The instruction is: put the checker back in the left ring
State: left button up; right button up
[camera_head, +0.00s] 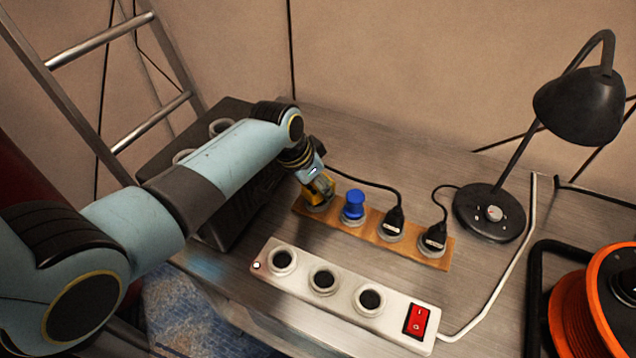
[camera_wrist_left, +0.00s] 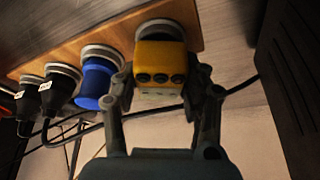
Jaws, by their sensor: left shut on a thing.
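The yellow checker (camera_wrist_left: 160,62), with dark round spots on its face, is between the two fingers of my left gripper (camera_wrist_left: 163,105) in the left wrist view. In the head view the checker (camera_head: 320,187) and my left gripper (camera_head: 313,178) are at the left end of the wooden board (camera_head: 372,233). The left ring (camera_wrist_left: 158,25) shows right behind the checker in the left wrist view. I cannot tell how far the checker sits in it. My right gripper is not in view.
A blue plug (camera_head: 353,206) and two black plugs (camera_head: 393,222) stand in the other rings. A white power strip (camera_head: 300,288) with a red switch (camera_head: 417,320) lies in front. A black lamp (camera_head: 490,212) and orange reel (camera_head: 595,310) are at the right.

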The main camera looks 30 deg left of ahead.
pick_arm(q)
jog(key=shift+f, duration=0.2)
jog(key=o, duration=1.8)
jog(key=shift+r, duration=0.1)
jog(key=shift+r+p, duration=3)
jog(key=shift+p, duration=0.3)
jog(key=shift+f, duration=0.1)
